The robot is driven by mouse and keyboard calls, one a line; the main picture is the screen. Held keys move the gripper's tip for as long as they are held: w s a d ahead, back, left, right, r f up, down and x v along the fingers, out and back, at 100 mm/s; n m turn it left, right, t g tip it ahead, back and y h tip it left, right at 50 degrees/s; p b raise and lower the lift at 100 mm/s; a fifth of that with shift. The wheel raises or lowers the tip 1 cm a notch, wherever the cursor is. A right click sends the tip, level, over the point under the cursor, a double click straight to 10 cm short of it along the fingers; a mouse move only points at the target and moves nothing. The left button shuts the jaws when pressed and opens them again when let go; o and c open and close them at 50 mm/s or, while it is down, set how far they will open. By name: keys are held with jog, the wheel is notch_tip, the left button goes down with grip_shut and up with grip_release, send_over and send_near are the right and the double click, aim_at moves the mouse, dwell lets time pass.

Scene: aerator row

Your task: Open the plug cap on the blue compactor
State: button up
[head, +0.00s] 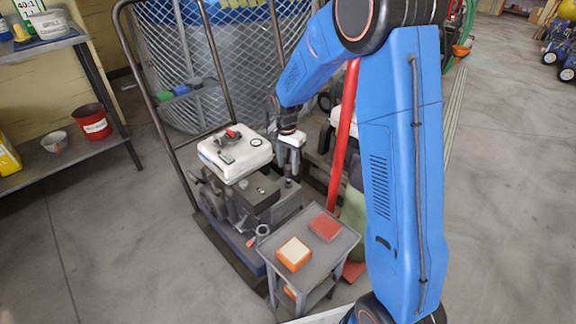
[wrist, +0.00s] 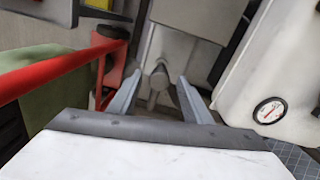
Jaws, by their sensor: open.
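The compactor (head: 262,198) stands on the floor in the head view, with a white top cover, a grey body and a blue base. My gripper (head: 289,168) is over the right rear part of this machine, pointing down. In the wrist view my gripper (wrist: 157,90) is open, with one grey finger on each side of a small grey knob on a stem, which looks like the plug cap (wrist: 157,77). The knob lies between the fingers, and I cannot tell whether either finger touches it. In the head view the cap is too small to tell apart.
A red pole (head: 343,140) slants close to the right of my gripper. A small grey table (head: 318,262) with an orange-and-white block (head: 293,253) and a red block (head: 325,226) stands in front. A metal frame (head: 166,120) rises behind.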

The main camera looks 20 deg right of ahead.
jog(key=shift+f, duration=0.35)
jog(key=shift+c, duration=0.5)
grip_shut()
